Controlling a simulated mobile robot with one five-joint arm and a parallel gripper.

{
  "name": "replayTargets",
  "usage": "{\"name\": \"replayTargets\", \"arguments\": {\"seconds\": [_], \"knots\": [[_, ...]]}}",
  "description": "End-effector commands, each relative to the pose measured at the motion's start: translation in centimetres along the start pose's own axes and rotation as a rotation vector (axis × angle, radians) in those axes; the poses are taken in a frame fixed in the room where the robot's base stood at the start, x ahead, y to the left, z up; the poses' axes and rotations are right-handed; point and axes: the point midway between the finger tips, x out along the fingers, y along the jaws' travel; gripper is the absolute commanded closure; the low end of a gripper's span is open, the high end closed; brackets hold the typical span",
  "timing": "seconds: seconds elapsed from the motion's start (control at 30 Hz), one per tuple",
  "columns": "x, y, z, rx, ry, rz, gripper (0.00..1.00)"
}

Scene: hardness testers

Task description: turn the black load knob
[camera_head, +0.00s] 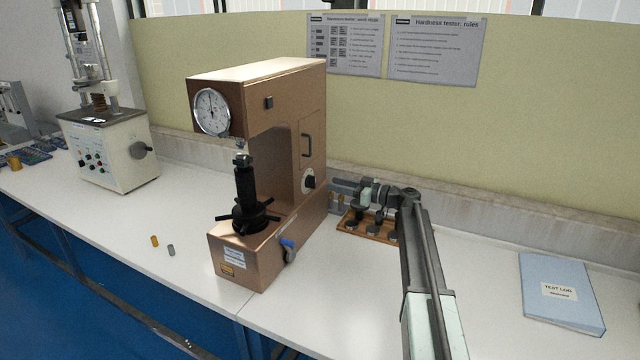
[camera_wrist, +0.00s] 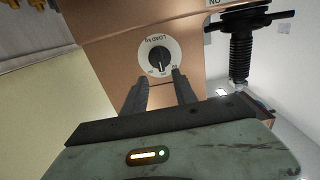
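The black load knob (camera_head: 309,182) sits on a white round dial on the right side of the copper-brown hardness tester (camera_head: 285,130). In the wrist view the knob (camera_wrist: 160,61) shows in the upper middle, on its dial marked "LOAD kg". My gripper (camera_wrist: 158,79) is open, its two dark fingers apart and empty. The knob appears just beyond the fingertips, roughly between them. In the head view my gripper (camera_head: 336,186) points left at the knob from close by; whether it touches the dial cannot be told.
A wooden tray (camera_head: 380,239) with several metal pieces lies below my gripper. A blue test log (camera_head: 545,270) lies on the right. A yellow wall (camera_head: 560,130) stands behind the white bench.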

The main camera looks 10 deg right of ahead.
Motion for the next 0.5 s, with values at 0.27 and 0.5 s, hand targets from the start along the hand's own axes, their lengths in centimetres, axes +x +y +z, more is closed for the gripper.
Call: {"name": "replayTargets", "arguments": {"seconds": [0.27,0.5], "knots": [[5.1,0.0,0.0,0.001,-0.001,-0.002,0.66],[6.5,0.0,0.1,0.001,-0.002,0.000,0.66]]}}
